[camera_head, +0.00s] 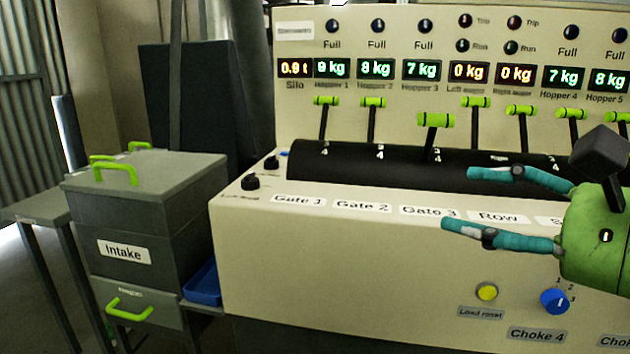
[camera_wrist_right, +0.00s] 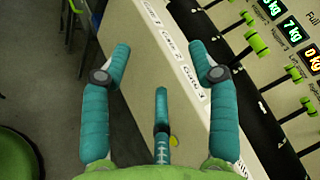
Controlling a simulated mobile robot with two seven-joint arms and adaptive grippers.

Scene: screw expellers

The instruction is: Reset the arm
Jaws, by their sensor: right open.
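My right gripper (camera_head: 458,198) comes in from the right in the head view, a green body with teal fingers spread wide apart. It is open and empty, in front of the console (camera_head: 350,262), near the Gate 3 and Row labels. In the right wrist view the open fingers (camera_wrist_right: 160,65) frame the console's front panel edge and its gate labels, with nothing between them. A further teal finger shows low in the middle. My left gripper is not in view.
Green-handled levers, including the Gate 3 lever (camera_head: 435,121), rise from the console's dark curved strip. A yellow button (camera_head: 487,291) and blue knob (camera_head: 554,301) sit on its front. An Intake box (camera_head: 150,212) and blue tray (camera_head: 203,285) stand to the left.

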